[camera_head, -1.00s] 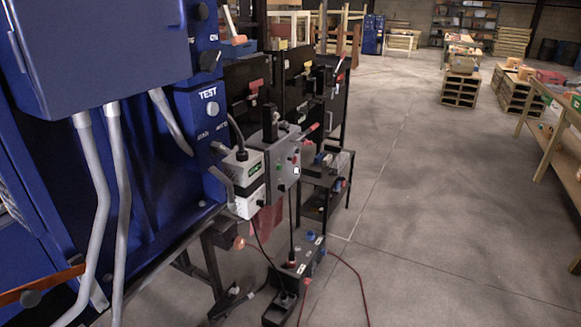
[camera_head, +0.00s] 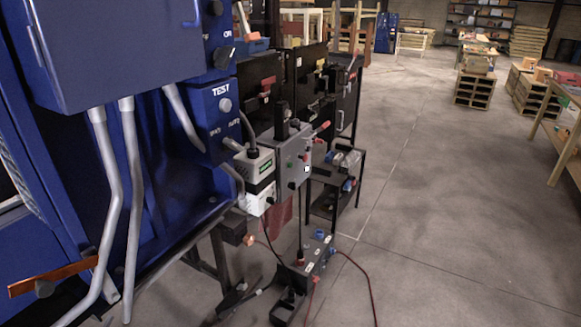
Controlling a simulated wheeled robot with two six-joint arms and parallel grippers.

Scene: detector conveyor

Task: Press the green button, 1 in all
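A grey control box (camera_head: 294,150) stands near the middle of the head view, to the right of the blue machine. A small green button (camera_head: 290,165) shows on its front face. A red button (camera_head: 305,156) and a bright white square (camera_head: 307,169) are beside it on the same face. The button is too small to tell whether it is pressed in. Neither of my grippers is in view, and nothing of mine touches the box.
A blue machine cabinet (camera_head: 115,50) with grey conduits fills the left side. An orange bar (camera_head: 52,276) sticks out at lower left. A black floor box (camera_head: 312,262) with a red cable lies below the control box. Open concrete floor (camera_head: 440,200) spreads to the right.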

